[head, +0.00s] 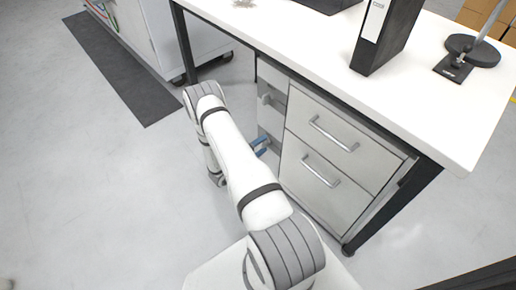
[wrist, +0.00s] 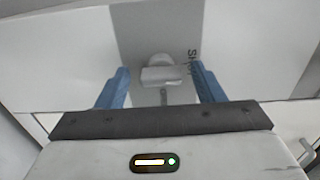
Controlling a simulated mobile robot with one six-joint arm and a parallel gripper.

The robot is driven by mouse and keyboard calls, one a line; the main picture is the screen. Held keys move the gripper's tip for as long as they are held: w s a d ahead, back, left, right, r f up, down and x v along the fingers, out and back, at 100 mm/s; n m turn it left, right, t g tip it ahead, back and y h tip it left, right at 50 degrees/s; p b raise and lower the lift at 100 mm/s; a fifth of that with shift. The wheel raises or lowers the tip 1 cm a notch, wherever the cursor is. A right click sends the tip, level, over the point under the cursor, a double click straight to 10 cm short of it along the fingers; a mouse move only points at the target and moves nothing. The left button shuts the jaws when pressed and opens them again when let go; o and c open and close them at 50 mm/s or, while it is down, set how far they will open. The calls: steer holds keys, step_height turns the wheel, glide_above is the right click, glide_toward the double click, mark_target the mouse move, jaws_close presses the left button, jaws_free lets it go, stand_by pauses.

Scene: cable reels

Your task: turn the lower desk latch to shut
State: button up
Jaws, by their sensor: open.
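The lower desk latch (wrist: 162,76) is a light grey knob with a flat bar, on a grey plate (wrist: 140,30) in the wrist view. The bar lies roughly level across that picture. Dark lettering that seems to read "Shut" runs sideways just right of the knob. My gripper (wrist: 161,86) is open, with one blue finger on each side of the latch and gaps between them and it. In the head view my gripper (head: 261,146) shows as blue fingers low at the drawer unit's left side. The lower latch is mostly hidden there.
An upper latch (head: 265,98) sticks out above my gripper on the same side. The drawer unit (head: 330,150) has two handled drawers beneath a white desk (head: 290,35). A black desk leg (head: 393,208) stands at right. Open floor (head: 90,190) lies to the left.

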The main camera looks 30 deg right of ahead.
steer(key=shift+a, duration=0.25)
steer(key=s+a+p, duration=0.1)
steer(key=a+p, duration=0.1)
steer(key=a, duration=0.5)
steer(key=shift+a, duration=0.15)
steer(key=s+a+r+m+g+y+p, duration=0.15)
steer(key=r+m+g+p, duration=0.35)
steer(key=r, duration=0.7)
steer(key=s+r+m+y+p, duration=0.1)
steer(key=r+m+y+p, duration=0.25)
steer(key=r+m, duration=0.65)
steer(key=s+a+r+m+g+y+p, duration=0.1)
steer(key=r+m+g+p, duration=0.3)
steer(key=r, duration=1.1)
steer(key=s+a+r+m+t+y+p, duration=0.3)
steer(key=s+a+r+m+y+p, duration=0.1)
steer(key=r, duration=0.8)
steer(key=s+a+r+m+t+y+p, duration=0.3)
steer(key=s+a+r+m+p, duration=0.3)
steer(key=r, duration=0.5)
steer(key=s+a+r+m+t+y+p, duration=0.3)
steer(key=r+m+p, duration=0.5)
steer(key=r, duration=0.4)
steer(key=shift+s+a+r+m+y, duration=0.4)
steer(key=shift+s+a+y, duration=0.5)
steer(key=shift+a, duration=0.15)
